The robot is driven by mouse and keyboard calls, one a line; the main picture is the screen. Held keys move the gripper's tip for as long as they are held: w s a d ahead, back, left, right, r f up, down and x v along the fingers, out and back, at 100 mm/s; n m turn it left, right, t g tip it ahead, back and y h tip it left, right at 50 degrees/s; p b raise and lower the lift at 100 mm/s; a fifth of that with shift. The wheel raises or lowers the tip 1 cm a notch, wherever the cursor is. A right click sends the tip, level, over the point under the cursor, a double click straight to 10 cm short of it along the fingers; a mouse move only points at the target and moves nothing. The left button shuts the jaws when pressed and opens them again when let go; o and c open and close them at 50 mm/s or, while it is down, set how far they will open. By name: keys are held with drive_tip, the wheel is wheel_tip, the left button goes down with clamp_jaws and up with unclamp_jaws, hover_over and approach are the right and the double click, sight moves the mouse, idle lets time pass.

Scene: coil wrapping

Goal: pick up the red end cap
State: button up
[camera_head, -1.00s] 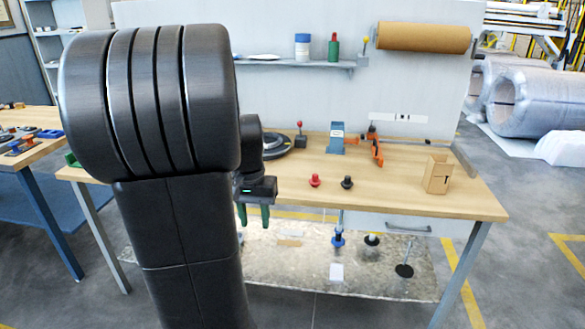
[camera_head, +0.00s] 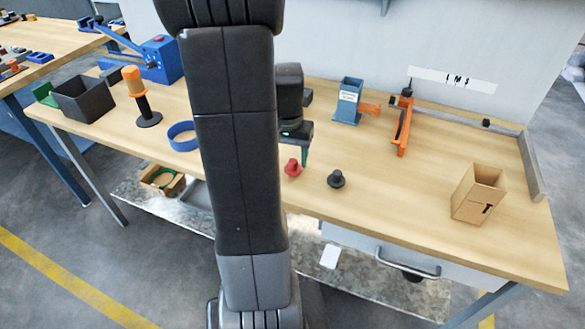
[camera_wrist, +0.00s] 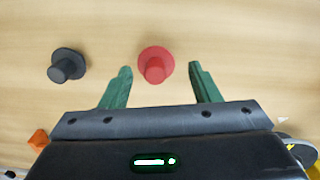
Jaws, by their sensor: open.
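The red end cap (camera_head: 292,167) stands on the wooden table near its front edge, just right of my arm. In the wrist view the red end cap (camera_wrist: 156,65) shows as a flange with a round stub, lying between and slightly beyond the tips of my gripper's (camera_wrist: 160,72) two green fingers. My gripper is open, with nothing in it. In the head view my gripper (camera_head: 304,157) is just above and beside the cap, and one finger is hidden behind my arm. A black end cap (camera_head: 336,179) stands to the right, and also shows at left in the wrist view (camera_wrist: 67,66).
A cardboard box (camera_head: 478,194) stands at the table's right. An orange tool (camera_head: 403,125) and a blue dispenser (camera_head: 347,102) stand behind. A blue ring (camera_head: 183,137), an orange-topped post (camera_head: 140,97) and a dark bin (camera_head: 83,98) are at left. The table between the black cap and box is clear.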

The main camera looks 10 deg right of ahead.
sight(292, 161)
drive_tip(key=f, duration=0.1)
drive_tip(key=d+f, duration=0.1)
drive_tip(key=shift+w+f, duration=0.1)
drive_tip(key=shift+f, duration=0.3)
drive_tip(key=shift+a+f, duration=0.15)
drive_tip(key=shift+f, duration=0.3)
drive_tip(key=c, duration=0.8)
